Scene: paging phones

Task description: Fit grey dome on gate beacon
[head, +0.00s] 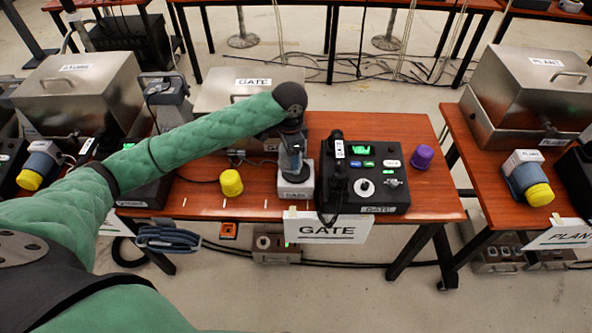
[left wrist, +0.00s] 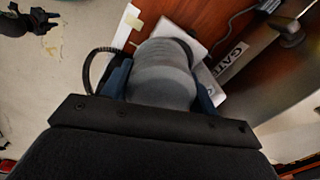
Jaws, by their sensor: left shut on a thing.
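My left gripper (head: 291,158) points down at the gate station and is shut on the grey dome (left wrist: 163,75). In the left wrist view the dome fills the space between the blue fingers. The gate beacon (head: 294,190) stands on the table just left of the black phone console, its pale base showing below the gripper. The dome is directly above or on the beacon; whether they touch is hidden by the fingers. The pale base also shows behind the dome in the left wrist view (left wrist: 207,80). A dark gripper (left wrist: 46,18), seemingly my right one, shows small at upper left there.
A yellow dome (head: 231,183) stands left of the beacon and a purple dome (head: 422,157) right of the console (head: 375,180). A steel case (head: 225,92) marked GATE is behind. The GATE sign (head: 327,227) hangs at the table's front edge. Bare wood lies front left.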

